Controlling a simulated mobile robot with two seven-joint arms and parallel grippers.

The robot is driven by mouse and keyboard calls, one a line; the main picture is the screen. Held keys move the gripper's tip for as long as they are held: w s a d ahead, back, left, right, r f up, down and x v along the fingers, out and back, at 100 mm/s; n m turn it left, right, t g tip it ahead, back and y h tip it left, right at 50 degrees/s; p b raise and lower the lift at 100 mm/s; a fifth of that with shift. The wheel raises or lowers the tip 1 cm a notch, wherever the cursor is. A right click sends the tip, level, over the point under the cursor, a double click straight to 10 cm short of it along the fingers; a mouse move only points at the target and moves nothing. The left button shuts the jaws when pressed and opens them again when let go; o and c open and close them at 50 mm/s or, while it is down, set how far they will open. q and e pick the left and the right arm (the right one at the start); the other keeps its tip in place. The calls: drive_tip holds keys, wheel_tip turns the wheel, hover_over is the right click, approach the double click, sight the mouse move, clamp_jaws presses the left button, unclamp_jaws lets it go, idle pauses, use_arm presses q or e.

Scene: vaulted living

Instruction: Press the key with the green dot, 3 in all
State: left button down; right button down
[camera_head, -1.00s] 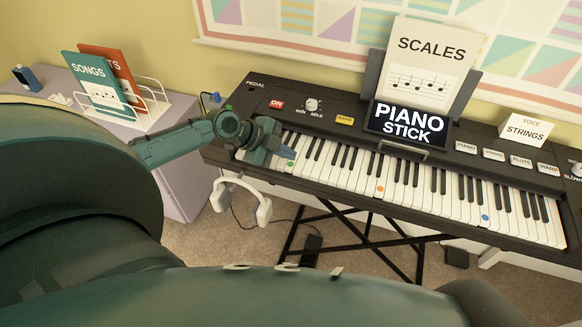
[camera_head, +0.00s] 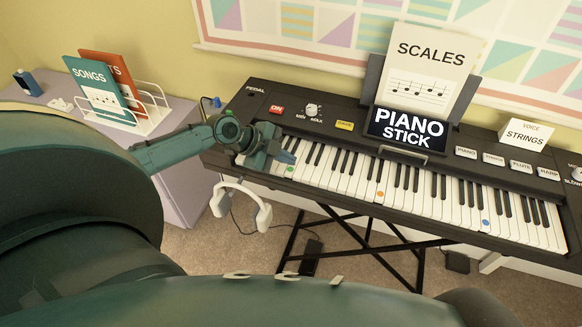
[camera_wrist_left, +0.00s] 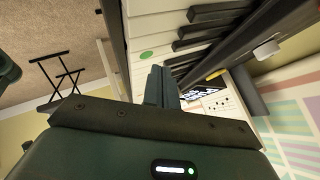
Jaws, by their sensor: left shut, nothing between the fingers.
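The black keyboard (camera_head: 300,200) stands on a folding stand, its white keys facing me. The key with the green dot (camera_head: 289,170) is near the left end of the keys. The green dot also shows in the left wrist view (camera_wrist_left: 147,55). My left gripper (camera_head: 290,157) is shut and empty, its fingertips over the keys just behind the green dot. In the left wrist view the shut fingers (camera_wrist_left: 160,82) point at the keys beside the dot; whether they touch a key I cannot tell. My right gripper is not in view.
Other keys carry an orange dot (camera_head: 380,194) and a blue dot (camera_head: 485,223). White headphones (camera_head: 241,203) hang at the keyboard's front left. A display reading PIANO STICK (camera_head: 410,128) and a SCALES sheet (camera_head: 430,70) stand at the back. A lilac cabinet (camera_head: 185,190) stands at left.

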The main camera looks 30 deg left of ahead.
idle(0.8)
use_arm(q)
drive_tip(key=shift+f, duration=0.15)
drive_tip(key=shift+f+b, duration=0.3)
drive_tip(key=shift+b, duration=0.25)
drive_tip(key=shift+f+b, duration=0.6)
drive_tip(key=shift+b, duration=0.05)
idle(0.6)
drive_tip(key=shift+r, duration=0.2)
drive_tip(key=shift+r+p, duration=0.65)
drive_tip(key=shift+r, duration=0.2)
